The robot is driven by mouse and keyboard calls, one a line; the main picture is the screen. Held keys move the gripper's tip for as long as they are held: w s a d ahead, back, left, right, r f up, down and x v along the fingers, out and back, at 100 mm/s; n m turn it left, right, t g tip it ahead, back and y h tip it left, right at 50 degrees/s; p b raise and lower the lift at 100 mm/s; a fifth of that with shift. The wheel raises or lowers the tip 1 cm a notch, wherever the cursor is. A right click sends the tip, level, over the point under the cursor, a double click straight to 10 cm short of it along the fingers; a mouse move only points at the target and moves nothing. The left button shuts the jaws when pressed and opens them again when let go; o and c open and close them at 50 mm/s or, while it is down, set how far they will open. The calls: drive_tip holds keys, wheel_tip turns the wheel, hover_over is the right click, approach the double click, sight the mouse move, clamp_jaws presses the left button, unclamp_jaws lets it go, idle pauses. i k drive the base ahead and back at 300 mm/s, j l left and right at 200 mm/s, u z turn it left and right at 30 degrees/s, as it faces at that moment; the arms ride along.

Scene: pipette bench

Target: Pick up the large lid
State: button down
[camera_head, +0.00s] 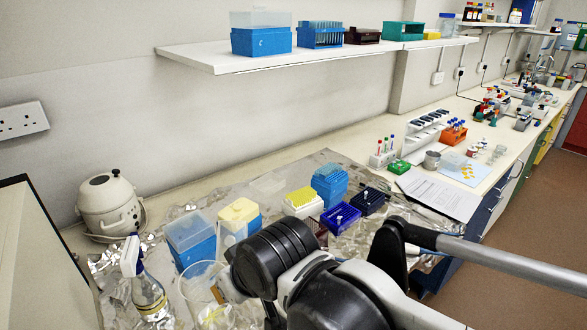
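I cannot tell for certain which piece is the large lid. A blue box with a cloudy clear cover (189,229) stands at the front left of the bench. Another box with a pale yellow top (239,212) stands just right of it. My arm's black and white links cross the lower middle of the view, in front of these boxes. My gripper is not clearly visible; the arm links hide that area.
A glass beaker (203,285) and a spray bottle (145,280) stand at the front left. A yellow rack (303,201), a blue rack (329,183) and a dark blue box (340,217) stand mid-bench. A shelf (220,64) overhangs the back. Papers (440,193) lie at right.

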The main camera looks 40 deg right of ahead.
sight(452, 160)
drive_tip(key=z, duration=1.4)
